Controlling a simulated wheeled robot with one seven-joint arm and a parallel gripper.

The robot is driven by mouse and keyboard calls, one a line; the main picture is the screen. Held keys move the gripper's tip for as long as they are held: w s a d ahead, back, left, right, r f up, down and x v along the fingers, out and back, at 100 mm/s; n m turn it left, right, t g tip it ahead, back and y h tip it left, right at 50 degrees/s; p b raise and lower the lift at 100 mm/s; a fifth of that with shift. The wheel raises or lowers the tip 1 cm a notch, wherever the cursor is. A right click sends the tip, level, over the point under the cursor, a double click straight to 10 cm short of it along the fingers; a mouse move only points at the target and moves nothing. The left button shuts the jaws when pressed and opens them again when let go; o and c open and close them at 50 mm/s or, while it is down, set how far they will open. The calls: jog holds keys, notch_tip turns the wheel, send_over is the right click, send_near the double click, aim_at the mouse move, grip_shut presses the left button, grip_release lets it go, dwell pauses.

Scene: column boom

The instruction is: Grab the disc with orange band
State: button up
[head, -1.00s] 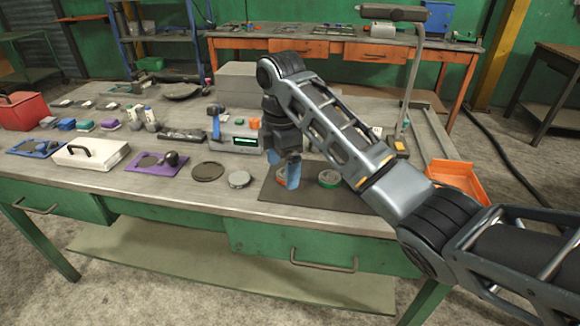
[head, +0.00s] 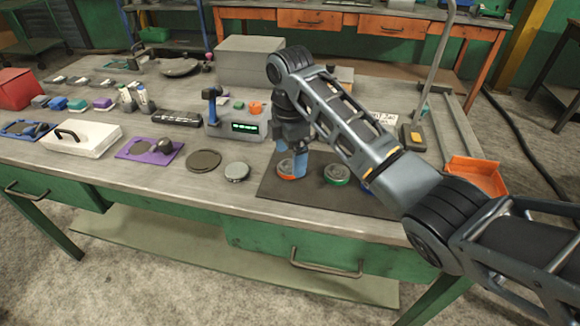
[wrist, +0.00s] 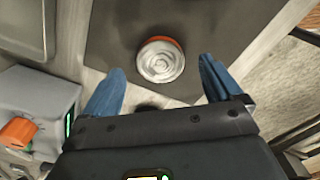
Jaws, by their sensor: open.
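The disc with the orange band (head: 287,168) lies on the dark mat (head: 268,190) on the workbench. Its grey ridged top and orange edge show in the wrist view (wrist: 160,60). My gripper (head: 297,172) is open with blue fingers pointing down close to the disc. In the wrist view the two blue fingers (wrist: 163,78) stand apart to either side of the disc's near side, with nothing between them touching it. In the head view one finger partly covers the disc, and I cannot tell the exact height gap.
A green-banded disc (head: 337,175) lies right of the orange one, and a blue-edged thing beside it is mostly hidden by my arm. A grey device with a lit display (head: 236,124) stands behind left. An orange tray (head: 476,176) is at the right.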

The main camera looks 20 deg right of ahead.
aim_at(290, 169)
jog(key=shift+f, duration=1.25)
jog(key=shift+c, duration=0.2)
jog(key=c, duration=1.4)
